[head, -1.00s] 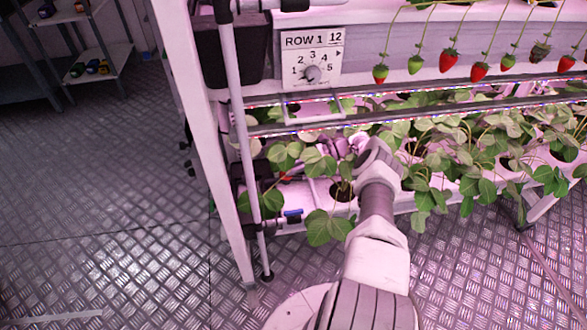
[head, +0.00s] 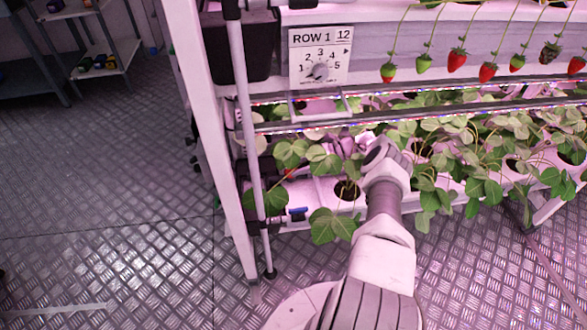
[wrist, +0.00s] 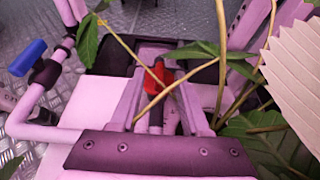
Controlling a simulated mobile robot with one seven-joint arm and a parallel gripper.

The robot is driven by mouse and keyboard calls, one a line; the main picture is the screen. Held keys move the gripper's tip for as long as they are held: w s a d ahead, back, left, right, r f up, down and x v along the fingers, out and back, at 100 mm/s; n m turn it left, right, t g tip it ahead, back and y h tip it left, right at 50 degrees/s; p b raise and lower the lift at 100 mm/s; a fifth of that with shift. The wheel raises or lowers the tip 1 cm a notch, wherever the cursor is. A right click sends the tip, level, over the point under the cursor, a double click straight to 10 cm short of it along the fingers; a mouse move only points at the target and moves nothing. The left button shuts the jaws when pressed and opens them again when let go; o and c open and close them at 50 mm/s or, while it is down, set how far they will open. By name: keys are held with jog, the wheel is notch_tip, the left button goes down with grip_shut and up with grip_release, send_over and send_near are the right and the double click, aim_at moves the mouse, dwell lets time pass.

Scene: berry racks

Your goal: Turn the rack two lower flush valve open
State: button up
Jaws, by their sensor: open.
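A blue valve handle (head: 298,211) sits on the pipework at the lower left of the rack, below the leaves. In the wrist view the blue handle (wrist: 27,57) is at the left, on a pale pipe with a dark fitting, apart from my gripper. My gripper (wrist: 160,82) is open. A red piece (wrist: 158,75) shows between its fingertips, partly crossed by a stem; I cannot tell whether it is a handle or a berry, or whether it is touched. In the head view my gripper is mostly hidden by leaves and my wrist.
Strawberry leaves (head: 325,225) and stems crowd around my gripper. Light bars (head: 420,112) run above it, and a white post (head: 205,130) stands left. A dial sign (head: 320,58) reads ROW 1. The floor (head: 100,210) at left is clear.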

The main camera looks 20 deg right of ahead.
jog(key=shift+s+r+m+t, duration=0.1)
jog(key=shift+s+m+t, duration=0.1)
jog(key=shift+m+t, duration=0.55)
